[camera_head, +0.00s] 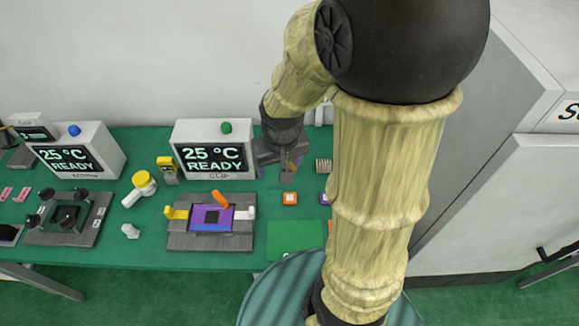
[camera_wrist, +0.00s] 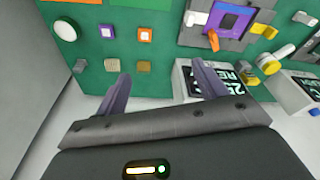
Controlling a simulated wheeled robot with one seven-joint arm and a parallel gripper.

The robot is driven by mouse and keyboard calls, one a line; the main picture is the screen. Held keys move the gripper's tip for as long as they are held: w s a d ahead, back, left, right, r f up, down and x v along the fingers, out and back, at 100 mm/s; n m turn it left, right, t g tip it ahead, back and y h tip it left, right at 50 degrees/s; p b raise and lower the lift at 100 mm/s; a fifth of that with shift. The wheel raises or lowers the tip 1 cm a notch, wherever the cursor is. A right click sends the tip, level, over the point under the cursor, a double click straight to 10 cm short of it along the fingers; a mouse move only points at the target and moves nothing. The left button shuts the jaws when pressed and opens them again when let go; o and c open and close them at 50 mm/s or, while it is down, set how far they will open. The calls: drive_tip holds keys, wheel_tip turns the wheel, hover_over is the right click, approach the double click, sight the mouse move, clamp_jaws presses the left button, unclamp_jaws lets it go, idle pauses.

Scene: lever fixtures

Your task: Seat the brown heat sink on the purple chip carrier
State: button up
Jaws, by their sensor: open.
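The purple chip carrier (camera_head: 197,224) sits in a grey lever fixture (camera_head: 182,240) with a dark chip square at its middle; it also shows in the wrist view (camera_wrist: 225,22). An orange lever (camera_head: 220,199) stands tilted at its back edge. Two small brownish blocks lie on the green table: a finned tan one (camera_head: 323,166), also in the wrist view (camera_wrist: 112,65), and a golden-brown one (camera_wrist: 144,67). I cannot tell which is the brown heat sink. My gripper (camera_wrist: 160,88) is open and empty, back right of the carrier; in the head view it (camera_head: 286,168) partly hides the blocks' area.
A yellow lever (camera_head: 176,213) and a white lever (camera_head: 246,213) flank the carrier. A display box (camera_head: 210,150) reading 25 °C READY stands behind it. An orange-and-white block (camera_head: 289,198) and a purple block (camera_head: 324,199) lie nearby. My arm hides the table's right end.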

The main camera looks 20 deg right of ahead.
drive_tip(key=w+d+f+m+g, duration=0.1)
drive_tip(key=w+d+f+m, duration=0.2)
drive_tip(key=w, duration=0.7)
drive_tip(key=m+g, duration=0.1)
hover_over(291, 164)
wheel_tip(291, 164, down, 6)
drive_tip(key=shift+d, duration=0.1)
wheel_tip(291, 164, down, 12)
drive_tip(key=p, duration=0.2)
drive_tip(key=shift+p, duration=0.35)
drive_tip(key=shift+f, duration=0.1)
drive_tip(key=shift+f, duration=0.1)
